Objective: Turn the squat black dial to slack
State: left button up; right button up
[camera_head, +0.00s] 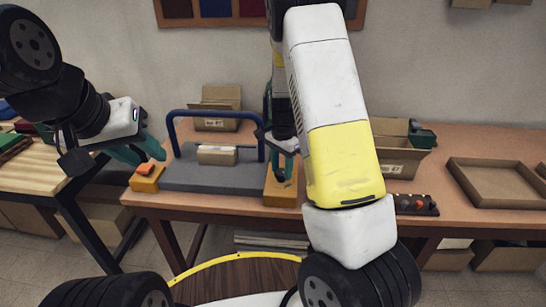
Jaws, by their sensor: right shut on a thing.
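A grey machine (212,178) with a blue bar frame (212,114) stands on the brown table. An orange block (281,193) is at its right end, and a squat black dial (281,175) appears on top of it, mostly covered by my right gripper (284,168). My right gripper points down at the block and is shut on the dial. Which way the dial is turned cannot be seen. My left gripper (141,155) is above the left orange block (147,184), which has a red-orange button (145,170). Its teal fingers look apart and empty.
A tan block (217,155) lies on the machine under the bar. Open cardboard boxes (220,97) stand behind it and at right. A small black panel with knobs (415,205) and an empty brown tray (490,184) are on the right. A wooden table (35,170) is at left.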

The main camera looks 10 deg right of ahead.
aim_at(282, 172)
jog(key=n, duration=1.1)
jog(key=shift+n, duration=0.4)
jog(key=n, duration=1.2)
jog(key=o, duration=1.4)
jog(key=shift+r, duration=3.95)
